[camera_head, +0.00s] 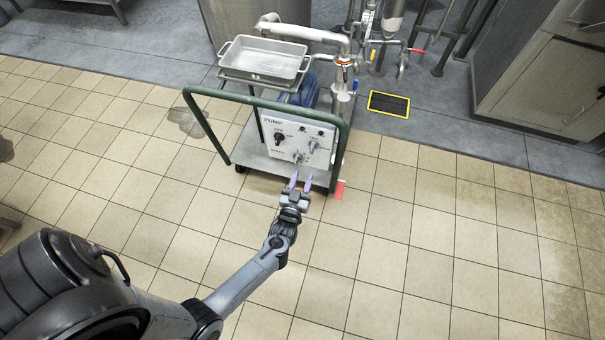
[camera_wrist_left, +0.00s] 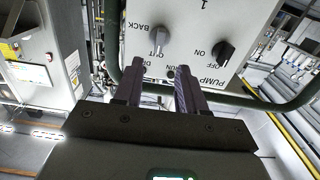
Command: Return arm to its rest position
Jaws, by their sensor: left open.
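My left gripper (camera_head: 297,184) is open, with its two purple-grey fingers apart and nothing seen between them. It is in front of the pump cart's white control panel (camera_head: 294,141), near the panel's lower knobs. In the left wrist view the fingers (camera_wrist_left: 158,85) point at the panel (camera_wrist_left: 190,25), which appears upside down with a grey knob (camera_wrist_left: 158,42) and a black ON/OFF knob (camera_wrist_left: 222,52). Whether the fingers touch the panel, I cannot tell. My left arm reaches out from the lower left of the head view. My right gripper is not in view.
A green rail (camera_head: 188,107) frames the front of the cart, close to my gripper. A metal tray (camera_head: 265,64) sits on top, with pipes behind. A yellow-edged black floor plate (camera_head: 389,104) and a cabinet (camera_head: 545,85) lie right. The tiled floor in front is clear.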

